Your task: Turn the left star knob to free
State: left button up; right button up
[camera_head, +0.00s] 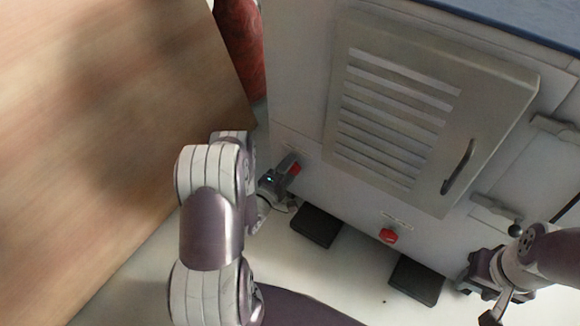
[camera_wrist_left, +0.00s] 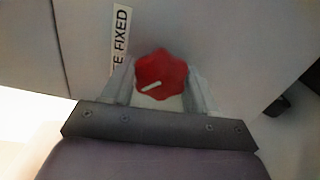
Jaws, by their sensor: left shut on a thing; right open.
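The left star knob is red with a white pointer line. It shows in the left wrist view (camera_wrist_left: 161,74) on the pale machine front, and part of it shows in the head view (camera_head: 294,168). My left gripper (camera_head: 284,172) is at the knob and shut on it; in the left wrist view its fingers (camera_wrist_left: 160,92) stand on both sides of it. The white line points to the lower left in the wrist view. A label (camera_wrist_left: 121,38) beside the knob is partly hidden; "E FIXED" is readable. My right gripper (camera_head: 488,292) is open and empty at the lower right.
A second red knob (camera_head: 388,236) sits lower on the machine front. A vented door (camera_head: 400,110) with a dark handle (camera_head: 458,167) is above it. Dark feet or pedals (camera_head: 316,226) are on the floor. A wooden surface (camera_head: 90,150) and red cylinder (camera_head: 240,45) are at left.

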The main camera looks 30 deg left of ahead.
pick_arm(q)
jog(key=shift+a+n, duration=0.25)
jog(key=shift+n, duration=0.35)
dwell(1.1)
jog(key=o, duration=1)
jog(key=s+p, duration=0.4)
jog(key=s, duration=0.8)
jog(key=shift+s+a, duration=0.3)
jog(key=shift+a, duration=0.1)
